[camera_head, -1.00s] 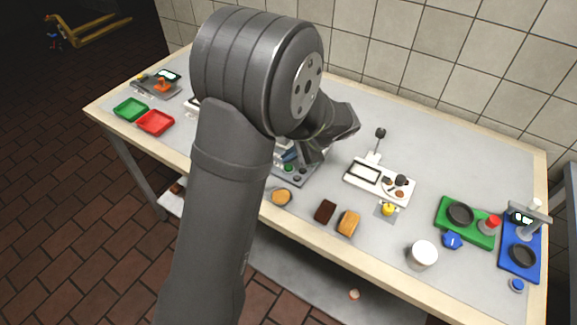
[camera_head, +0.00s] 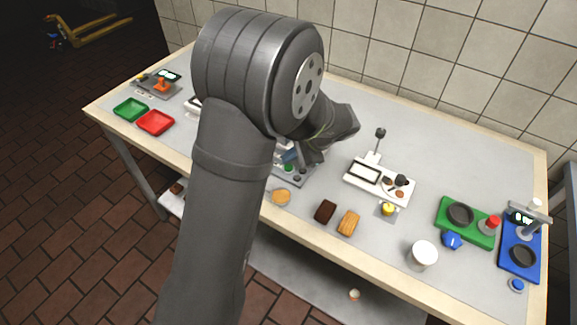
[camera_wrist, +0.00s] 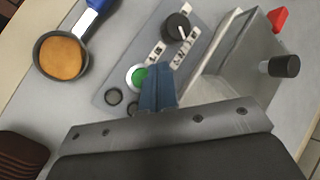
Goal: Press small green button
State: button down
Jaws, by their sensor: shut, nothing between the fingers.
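The small green button (camera_wrist: 137,75), with a white ring around it, sits on a grey control panel (camera_wrist: 204,14) in the wrist view. It also shows as a small green spot in the head view (camera_head: 288,168). My gripper (camera_wrist: 158,76) has blue fingers, which are shut and empty. The fingers are just right of the button in the wrist view and cover part of its right side. I cannot tell whether they touch it. In the head view my arm hides much of the panel and the machine.
Two dark buttons (camera_wrist: 113,96) lie beside the green one, and a black knob (camera_wrist: 177,27) is above. A pan with a round patty (camera_wrist: 62,57) is at left. A metal machine with a black handle (camera_wrist: 285,66) stands at right.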

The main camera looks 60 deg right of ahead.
aim_at(290, 165)
jog(key=shift+r, duration=1.05)
jog(key=shift+r, duration=2.5)
notch_tip(290, 165, up, 4)
jog(key=shift+f, duration=0.15)
